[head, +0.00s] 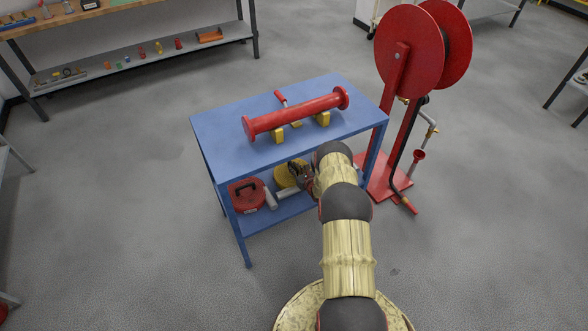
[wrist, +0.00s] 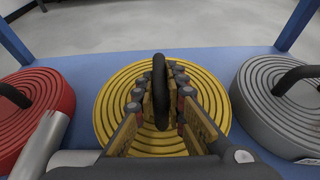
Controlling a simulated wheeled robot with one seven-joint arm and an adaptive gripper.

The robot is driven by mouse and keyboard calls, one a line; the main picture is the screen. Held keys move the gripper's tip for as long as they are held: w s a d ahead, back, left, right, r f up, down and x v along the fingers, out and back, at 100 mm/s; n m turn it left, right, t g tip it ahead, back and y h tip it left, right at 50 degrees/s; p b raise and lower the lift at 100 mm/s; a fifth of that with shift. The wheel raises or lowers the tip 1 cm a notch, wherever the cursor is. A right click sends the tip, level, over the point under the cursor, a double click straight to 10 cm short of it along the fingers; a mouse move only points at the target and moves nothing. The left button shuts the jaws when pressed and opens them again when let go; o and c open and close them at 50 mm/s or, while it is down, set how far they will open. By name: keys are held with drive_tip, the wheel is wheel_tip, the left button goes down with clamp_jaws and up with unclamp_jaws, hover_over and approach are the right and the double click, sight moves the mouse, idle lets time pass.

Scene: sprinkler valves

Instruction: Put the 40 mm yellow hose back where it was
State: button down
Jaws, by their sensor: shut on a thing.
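The yellow hose (wrist: 113,82) is a flat coil with a black upright handle (wrist: 160,72) at its middle. In the wrist view it lies on or just above the blue lower shelf (wrist: 95,62); I cannot tell whether it touches. My gripper (wrist: 162,90) is shut on the black handle, with a finger on each side. In the head view the yellow hose (head: 284,176) shows on the lower shelf of the blue table (head: 215,135), partly hidden by my gripper (head: 303,172).
A red coiled hose (wrist: 35,95) lies left of the yellow one, with a silver metal tube (wrist: 42,145) near it. A grey coiled hose (wrist: 262,95) lies to the right. A red pipe (head: 295,114) rests on the tabletop above. A red reel stand (head: 410,50) stands right.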

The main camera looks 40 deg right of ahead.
drive_tip(key=shift+w+d+r, duration=0.1)
drive_tip(key=shift+w+r, duration=0.05)
drive_tip(key=c, duration=2.2)
unclamp_jaws()
drive_tip(key=shift+f, duration=0.2)
drive_tip(key=o, duration=0.4)
drive_tip(key=shift+r, duration=0.1)
drive_tip(key=shift+s+r, duration=0.15)
drive_tip(key=shift+s, duration=0.2)
drive_tip(key=shift+a+p+v, duration=0.1)
drive_tip(key=shift+p+v, duration=0.95)
drive_tip(key=shift+v, duration=1.85)
drive_tip(key=shift+a+p+v, duration=0.15)
drive_tip(key=shift+p+v, duration=0.9)
drive_tip(key=shift+v, duration=1.85)
